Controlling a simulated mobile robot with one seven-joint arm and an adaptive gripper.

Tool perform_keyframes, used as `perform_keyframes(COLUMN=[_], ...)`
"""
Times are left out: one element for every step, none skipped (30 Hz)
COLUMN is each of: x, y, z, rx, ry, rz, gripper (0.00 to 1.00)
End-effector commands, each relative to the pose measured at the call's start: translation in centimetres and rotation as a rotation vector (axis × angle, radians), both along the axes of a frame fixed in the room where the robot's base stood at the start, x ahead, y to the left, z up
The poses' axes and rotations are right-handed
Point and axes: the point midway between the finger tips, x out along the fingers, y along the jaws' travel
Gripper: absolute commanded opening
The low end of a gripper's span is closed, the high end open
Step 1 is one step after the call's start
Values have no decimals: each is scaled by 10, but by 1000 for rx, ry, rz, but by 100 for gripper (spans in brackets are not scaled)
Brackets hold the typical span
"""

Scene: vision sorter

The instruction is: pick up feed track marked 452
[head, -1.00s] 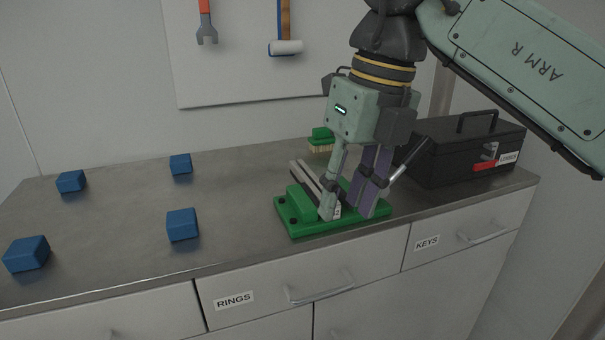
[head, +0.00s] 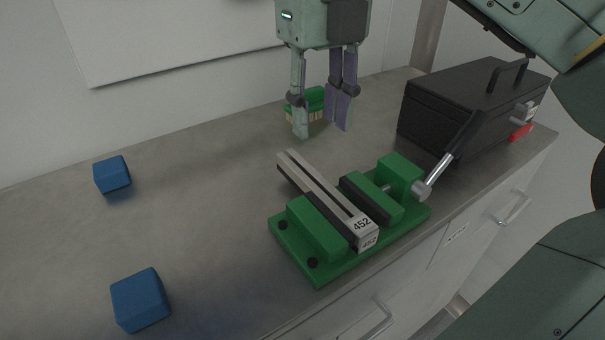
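The feed track marked 452 (head: 326,196) is a long grey bar with a dark slot along its top and white 452 labels at its near end. It lies in the green vise (head: 349,262), against the left jaw (head: 315,228). A gap shows between the track and the right jaw (head: 371,199). My gripper (head: 322,133) hangs above and behind the vise, pointing down. Its fingers are apart with nothing between them, clear of the track.
A green brush (head: 309,101) stands behind my gripper. A black toolbox (head: 452,112) stands at the right, close to the vise's handle (head: 443,168). Blue blocks (head: 112,175) (head: 140,300) sit at the left. The middle of the grey worktop (head: 205,200) is clear.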

Motion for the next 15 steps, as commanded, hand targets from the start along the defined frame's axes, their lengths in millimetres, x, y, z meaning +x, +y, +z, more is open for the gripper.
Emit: perform_keyframes(x=[0,0,0,0,0,0,0,0,0,0,0,0,0,0,0], y=[0,0,0,0,0,0,0,0,0,0,0,0,1,1,1], z=[-6,-10,-17,-22,-27,-33,-37,-41,-46,-49,-51,-53,-55,-57,-60], rx=[1,2,2,3,3,3,1,1,1,1,1,1,0,0,0], ry=[2,3,3,3,3,2,2,2,2,2,1,1,0,0,1], rz=[2,3,5,6,5,5,4,3,3,2,2,2,2,2,2], gripper=[35,35,35,35,35,35,35,35,35,35,35,35,35,35,35])
